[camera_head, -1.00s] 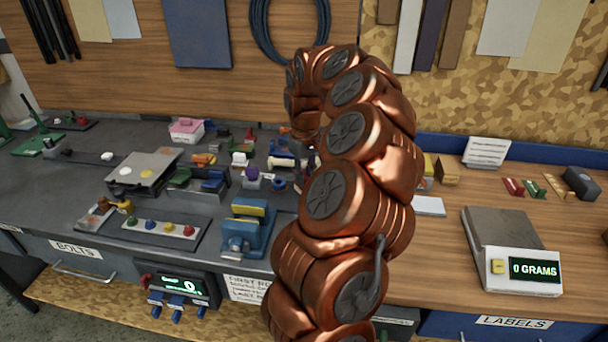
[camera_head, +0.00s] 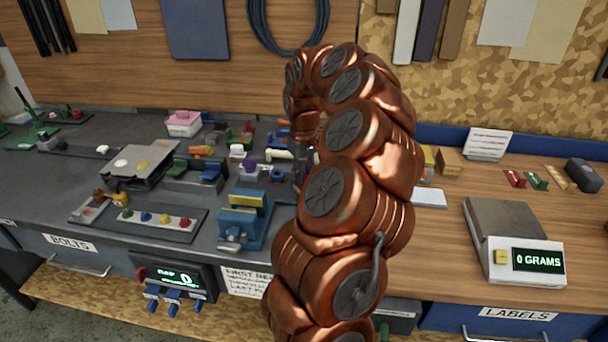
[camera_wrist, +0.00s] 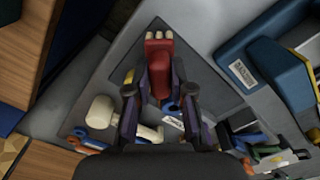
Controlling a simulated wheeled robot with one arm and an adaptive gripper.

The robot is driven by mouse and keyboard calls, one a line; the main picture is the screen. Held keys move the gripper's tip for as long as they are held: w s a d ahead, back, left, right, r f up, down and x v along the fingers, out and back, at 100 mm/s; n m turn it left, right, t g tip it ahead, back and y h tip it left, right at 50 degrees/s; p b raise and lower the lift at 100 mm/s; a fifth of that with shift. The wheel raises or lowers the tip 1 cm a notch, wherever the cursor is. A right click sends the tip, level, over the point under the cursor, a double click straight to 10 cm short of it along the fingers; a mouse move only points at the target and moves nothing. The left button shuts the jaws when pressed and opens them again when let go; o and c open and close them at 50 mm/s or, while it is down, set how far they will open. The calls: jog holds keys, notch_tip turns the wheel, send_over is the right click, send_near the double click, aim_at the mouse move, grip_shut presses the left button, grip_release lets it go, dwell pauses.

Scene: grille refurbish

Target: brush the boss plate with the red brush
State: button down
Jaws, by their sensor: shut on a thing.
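A red brush (camera_wrist: 158,70) with a pale bristle tip is held between the two dark fingers of my gripper (camera_wrist: 160,84) in the wrist view. My gripper is shut on the brush, its bristle end pointing to the top of that picture, over grey bench surface. In the head view my gripper and the brush are mostly hidden behind my copper arm. I cannot tell which is the boss plate.
A blue fixture with a yellow top (camera_head: 245,218) stands at the bench front. A pale mallet (camera_wrist: 100,112) and small tools lie beneath my gripper. A blue device (camera_wrist: 275,72) is beside it. A scale (camera_head: 510,240) stands on the wooden bench at right.

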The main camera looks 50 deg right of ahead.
jog(key=shift+f+b, duration=0.75)
jog(key=shift+f, duration=0.3)
jog(key=shift+w+a, duration=0.1)
jog(key=shift+w, duration=0.05)
jog(key=shift+w+a+r, duration=0.1)
jog(key=shift+w+a, duration=0.35)
jog(key=shift+w, duration=0.35)
jog(key=shift+w+a+r, duration=0.1)
jog(key=shift+w+a, duration=0.35)
jog(key=shift+w, duration=0.35)
jog(key=shift+f+b, duration=0.25)
jog(key=shift+b, duration=0.2)
jog(key=shift+s+d+f+b, duration=0.1)
jog(key=shift+s+d+b, duration=0.2)
jog(key=shift+s, duration=0.3)
jog(key=shift+s+d+f+b, duration=0.1)
jog(key=shift+s+d+b, duration=0.2)
jog(key=shift+s, duration=0.3)
jog(key=shift+s+d+f+b, duration=0.1)
jog(key=shift+s+d+b, duration=0.2)
jog(key=shift+s, duration=0.3)
jog(key=shift+r, duration=0.1)
jog(key=shift+d+r+p, duration=0.15)
jog(key=shift+r+p, duration=0.15)
jog(key=shift+r, duration=0.45)
jog(key=shift+w+r+p, duration=0.1)
jog(key=shift+r+p, duration=0.65)
jog(key=shift+r, duration=1.65)
